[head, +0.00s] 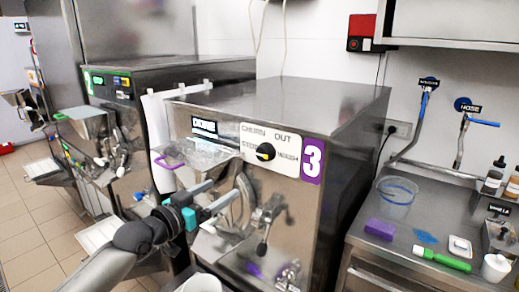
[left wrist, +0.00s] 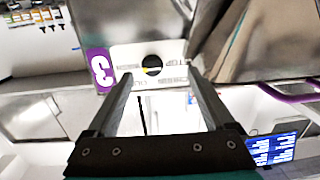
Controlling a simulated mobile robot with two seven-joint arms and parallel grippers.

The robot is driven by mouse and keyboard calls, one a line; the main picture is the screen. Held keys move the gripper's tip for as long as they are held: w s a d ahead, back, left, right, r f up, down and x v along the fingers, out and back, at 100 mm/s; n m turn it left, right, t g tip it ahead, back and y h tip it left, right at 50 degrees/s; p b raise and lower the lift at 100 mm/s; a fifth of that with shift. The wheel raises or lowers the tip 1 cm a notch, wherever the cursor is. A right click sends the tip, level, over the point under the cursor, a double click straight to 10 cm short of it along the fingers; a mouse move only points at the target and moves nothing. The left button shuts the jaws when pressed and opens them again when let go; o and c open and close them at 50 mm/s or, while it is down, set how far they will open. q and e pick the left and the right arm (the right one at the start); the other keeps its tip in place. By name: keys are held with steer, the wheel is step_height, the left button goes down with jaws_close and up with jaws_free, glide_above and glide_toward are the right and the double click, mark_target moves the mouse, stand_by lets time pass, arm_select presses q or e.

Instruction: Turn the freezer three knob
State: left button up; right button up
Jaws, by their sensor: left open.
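The freezer three knob (head: 265,152) is a round black dial with a yellow mark. It sits on a white label plate (head: 284,146) with the words CHURN and OUT, beside the purple number 3 sign (head: 312,160). My left gripper (head: 209,193) is open and empty, below and to the left of the knob, apart from it. In the left wrist view the knob (left wrist: 152,64) shows upside down beyond the two spread fingers (left wrist: 165,85), roughly centred between them. My right gripper is in neither view.
A purple handle (head: 170,160) and a clear hopper lid (head: 205,148) are left of the knob. A spigot and lever (head: 265,225) hang below it. The steel counter (head: 405,245) at right holds a purple sponge (head: 380,229) and a green-handled tool (head: 442,259).

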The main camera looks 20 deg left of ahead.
arm_select(q)
step_height(320, 180, up, 4)
steer(key=d+h, duration=0.1)
glide_toward(261, 153)
steer(key=shift+m, duration=0.4)
steer(key=x, duration=0.7)
steer(key=shift+x, duration=1.1)
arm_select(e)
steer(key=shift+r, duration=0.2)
arm_select(q)
steer(key=shift+c, duration=0.2)
steer(key=c, duration=1.3)
steer(key=shift+c, duration=0.2)
